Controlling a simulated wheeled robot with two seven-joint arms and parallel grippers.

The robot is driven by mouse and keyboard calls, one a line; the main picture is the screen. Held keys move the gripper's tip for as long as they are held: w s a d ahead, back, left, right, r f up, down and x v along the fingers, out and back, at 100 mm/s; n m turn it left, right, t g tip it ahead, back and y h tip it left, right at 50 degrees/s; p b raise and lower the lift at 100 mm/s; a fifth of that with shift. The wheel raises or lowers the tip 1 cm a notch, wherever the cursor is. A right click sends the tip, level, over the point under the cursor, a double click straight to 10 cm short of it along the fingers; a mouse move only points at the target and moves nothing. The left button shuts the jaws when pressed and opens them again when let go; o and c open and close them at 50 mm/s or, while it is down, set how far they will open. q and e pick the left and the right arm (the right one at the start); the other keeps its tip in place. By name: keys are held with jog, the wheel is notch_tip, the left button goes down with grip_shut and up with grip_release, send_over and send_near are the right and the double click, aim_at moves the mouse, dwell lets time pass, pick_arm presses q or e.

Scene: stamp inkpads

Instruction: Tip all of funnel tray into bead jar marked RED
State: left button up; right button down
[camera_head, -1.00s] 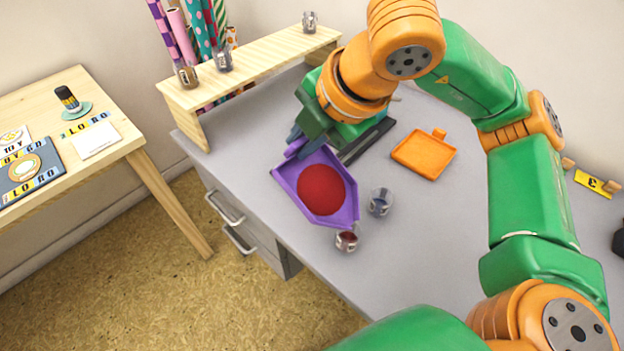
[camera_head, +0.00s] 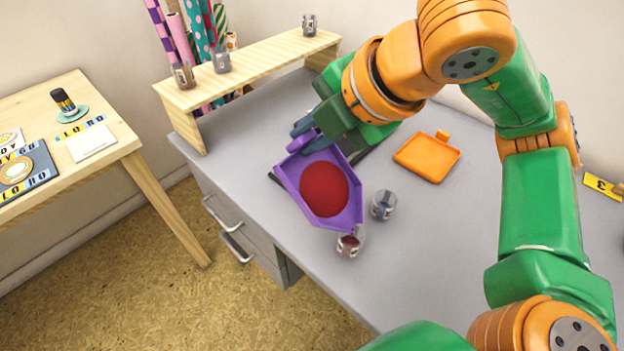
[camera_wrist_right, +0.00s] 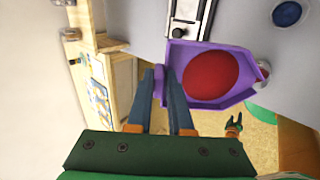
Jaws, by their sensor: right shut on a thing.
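The purple funnel tray (camera_head: 290,182) holds a round mass of red beads (camera_head: 324,188). My right gripper (camera_head: 308,142) is shut on the tray's handle at its far end. The tray's narrow spout points down the picture, over or right beside a small clear jar (camera_head: 349,245) with red contents; whether they touch I cannot tell. Any label on that jar is unreadable. In the right wrist view the gripper fingers (camera_wrist_right: 165,88) meet the tray (camera_wrist_right: 208,48), the beads (camera_wrist_right: 210,78) lie inside it, and the jar (camera_wrist_right: 263,70) is partly hidden at the spout.
A clear jar with blue contents (camera_head: 383,205) stands close to the right of the tray. An orange tray (camera_head: 427,156) lies behind it on the grey desk (camera_head: 420,245). A wooden riser (camera_head: 250,68) with several jars stands at the back. The desk's front right is clear.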

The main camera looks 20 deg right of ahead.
jog(key=shift+s+d, duration=0.1)
jog(key=shift+s, duration=0.05)
pick_arm(q)
jog(key=shift+f, duration=0.3)
pick_arm(e)
jog(key=shift+r, duration=0.1)
